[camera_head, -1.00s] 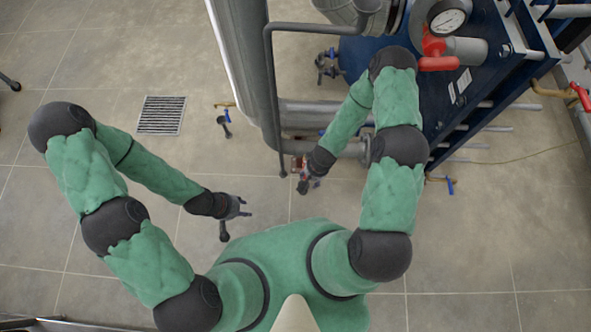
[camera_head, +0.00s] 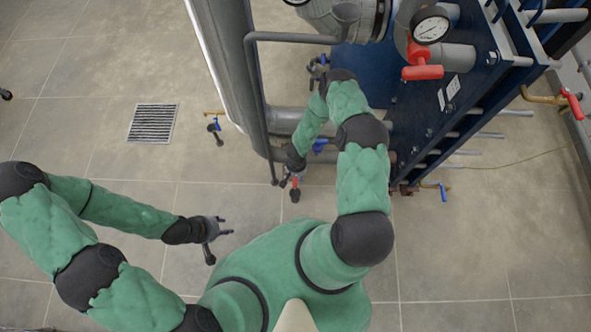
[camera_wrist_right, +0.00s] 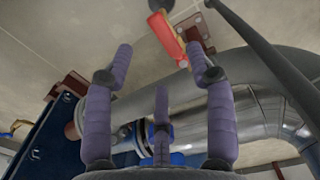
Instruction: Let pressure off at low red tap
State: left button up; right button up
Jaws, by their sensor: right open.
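The low red tap (camera_wrist_right: 167,36) shows in the right wrist view as a red handle, ahead of the fingers and slightly above the gap between them. In the head view a small red part of it (camera_head: 295,182) shows at my right gripper (camera_head: 291,184), beside the lower end of the grey pipe. In the wrist view the right gripper (camera_wrist_right: 158,62) has its fingers spread, with nothing between them. The handle looks apart from the fingertips. My left gripper (camera_head: 229,226) is open and empty over the floor at the left.
A large silver pipe (camera_wrist_right: 265,75) crosses behind the right fingers, and a thin dark pipe (camera_wrist_right: 255,40) runs close at the right. A blue-handled valve (camera_head: 319,145) is near my right forearm. Another red handle (camera_head: 422,72) sits high below a gauge (camera_head: 431,27). Floor around the left gripper is clear.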

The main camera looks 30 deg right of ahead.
aim_at(296, 182)
notch_tip(296, 182, down, 7)
jog(key=shift+r+b, duration=0.1)
jog(key=shift+b, duration=1.15)
jog(key=shift+c, duration=0.3)
grip_shut()
